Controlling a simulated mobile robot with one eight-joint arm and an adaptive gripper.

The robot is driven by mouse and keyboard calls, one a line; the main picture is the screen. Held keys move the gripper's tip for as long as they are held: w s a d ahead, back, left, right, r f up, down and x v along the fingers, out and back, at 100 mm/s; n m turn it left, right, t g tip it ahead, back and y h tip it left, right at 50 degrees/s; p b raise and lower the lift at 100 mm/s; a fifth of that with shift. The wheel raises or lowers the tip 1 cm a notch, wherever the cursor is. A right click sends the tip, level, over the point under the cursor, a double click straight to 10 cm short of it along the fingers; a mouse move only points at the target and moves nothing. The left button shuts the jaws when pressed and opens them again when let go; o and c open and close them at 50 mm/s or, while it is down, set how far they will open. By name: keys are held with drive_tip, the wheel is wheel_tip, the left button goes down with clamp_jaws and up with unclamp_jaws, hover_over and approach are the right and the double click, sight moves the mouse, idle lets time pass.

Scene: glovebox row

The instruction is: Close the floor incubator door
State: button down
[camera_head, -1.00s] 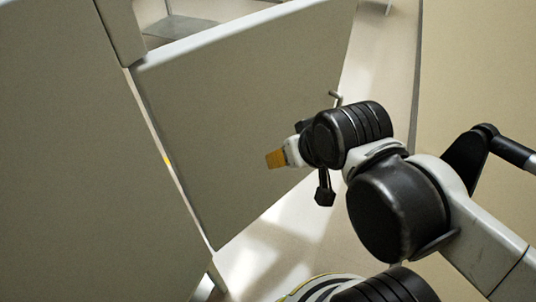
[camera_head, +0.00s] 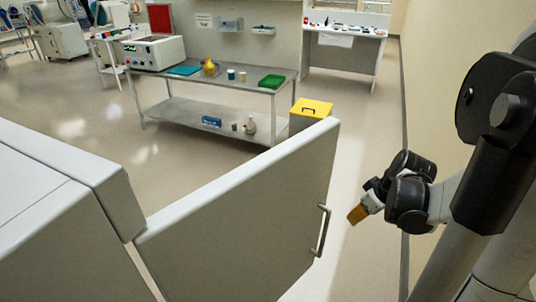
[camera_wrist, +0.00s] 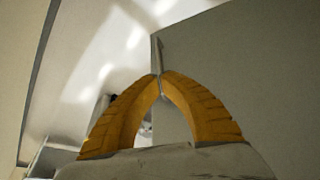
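The floor incubator (camera_head: 50,190) is the pale cabinet at the lower left of the head view. Its door (camera_head: 235,220) stands open, swung out to the right, with a grey bar handle (camera_head: 322,232) near its free edge. My gripper (camera_head: 355,215) is to the right of the handle in the head view, apart from it in the picture. In the wrist view the yellow fingertips (camera_wrist: 159,76) meet, with nothing seen held between them. A large grey panel, seemingly the door (camera_wrist: 255,80), fills the right of that view. The incubator's interior is hidden.
A steel bench (camera_head: 215,82) with small items stands beyond the door. A yellow-lidded bin (camera_head: 311,108) is just behind the door's top edge. A beige wall (camera_head: 435,90) runs along the right, with a strip of floor (camera_head: 350,265) between it and the door.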

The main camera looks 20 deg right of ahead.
drive_tip(key=w+f+b, duration=0.5)
drive_tip(key=w+f, duration=0.2)
drive_tip(key=f, duration=0.2)
drive_tip(key=shift+d+f, duration=0.35)
drive_tip(key=shift+d, duration=0.05)
drive_tip(key=shift+w, duration=0.1)
